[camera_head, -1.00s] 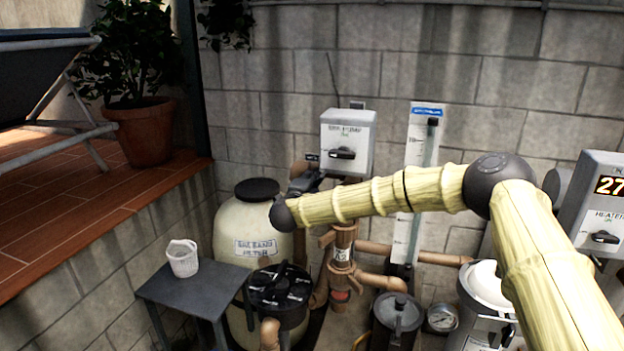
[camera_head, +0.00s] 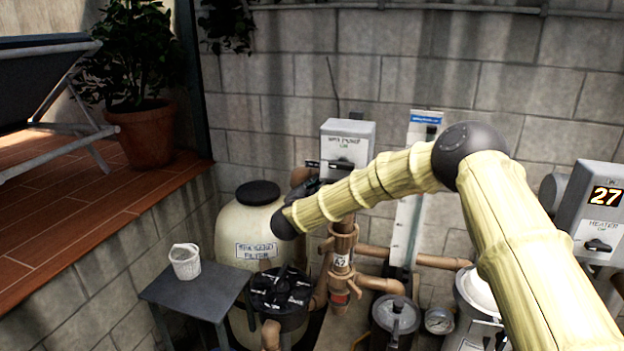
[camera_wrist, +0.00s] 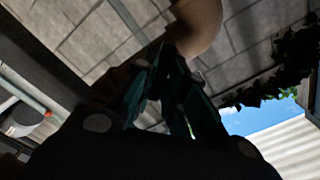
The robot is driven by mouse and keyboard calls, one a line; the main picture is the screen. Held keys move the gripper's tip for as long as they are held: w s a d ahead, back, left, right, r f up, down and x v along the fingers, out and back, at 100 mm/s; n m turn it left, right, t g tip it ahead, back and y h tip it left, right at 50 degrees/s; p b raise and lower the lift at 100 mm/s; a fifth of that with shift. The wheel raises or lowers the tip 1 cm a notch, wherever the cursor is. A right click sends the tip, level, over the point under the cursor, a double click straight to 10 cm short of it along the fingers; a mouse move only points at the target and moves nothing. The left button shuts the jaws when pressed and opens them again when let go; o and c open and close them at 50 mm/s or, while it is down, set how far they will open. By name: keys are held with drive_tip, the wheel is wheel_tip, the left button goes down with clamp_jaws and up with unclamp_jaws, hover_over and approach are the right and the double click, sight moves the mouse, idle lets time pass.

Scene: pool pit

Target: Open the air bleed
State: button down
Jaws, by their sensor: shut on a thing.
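My gripper (camera_head: 312,187) is at the brown pipework above the cream sand filter (camera_head: 246,235), just below the grey spa pump box (camera_head: 346,142). My own forearm partly covers it. In the wrist view, my gripper's dark fingers (camera_wrist: 170,58) come together at a tan rounded pipe (camera_wrist: 198,24). They are shut on a small part beside this pipe. The part is mostly hidden by the fingers and in shadow, so I cannot make out its shape or how far it is turned. I cannot tell the air bleed apart from it.
A grey side table (camera_head: 205,283) with a white basket (camera_head: 185,261) stands left. A black-topped valve (camera_head: 281,290), brown pipes (camera_head: 430,259), a strainer pot (camera_head: 396,316) and a gauge (camera_head: 439,320) crowd the floor. A heater box (camera_head: 597,225) hangs right. The block wall (camera_head: 480,100) closes the back.

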drive_tip(key=n+p, duration=0.2)
drive_tip(key=n, duration=0.8)
drive_tip(key=shift+f+n, duration=0.1)
drive_tip(key=shift+n, duration=0.3)
drive_tip(key=c, duration=1.4)
unclamp_jaws()
drive_tip(key=shift+o, duration=0.2)
drive_tip(key=v, duration=0.7)
